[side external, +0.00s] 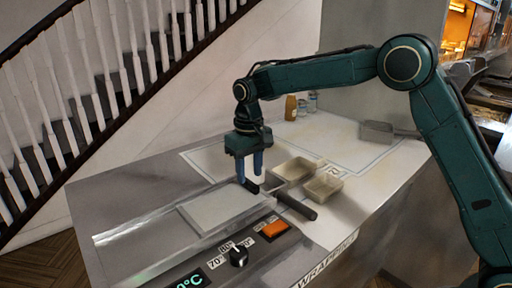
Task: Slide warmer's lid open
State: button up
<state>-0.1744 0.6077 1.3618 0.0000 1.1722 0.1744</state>
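The warmer (120,243) is a metal unit let into the counter, with long rails and a front control panel. Its lid (222,209) is a flat pale grey panel lying between the rails toward their right part. A small dark upright piece (251,187), apparently the lid's handle, stands at the lid's far right edge. My gripper (249,178) points down with two blue fingers a little apart, its tips at or just above this dark piece. I cannot tell whether the fingers touch or hold it.
A dark cylindrical handle (296,206) lies just right of the lid. Two beige trays (294,169) (324,187) and a grey container (376,131) are on the counter. Bottles (290,107) stand behind. The panel has a black knob (238,256) and an orange switch (275,229).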

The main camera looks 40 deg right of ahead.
jog(key=shift+f, duration=1.45)
jog(key=shift+c, duration=0.5)
grip_shut()
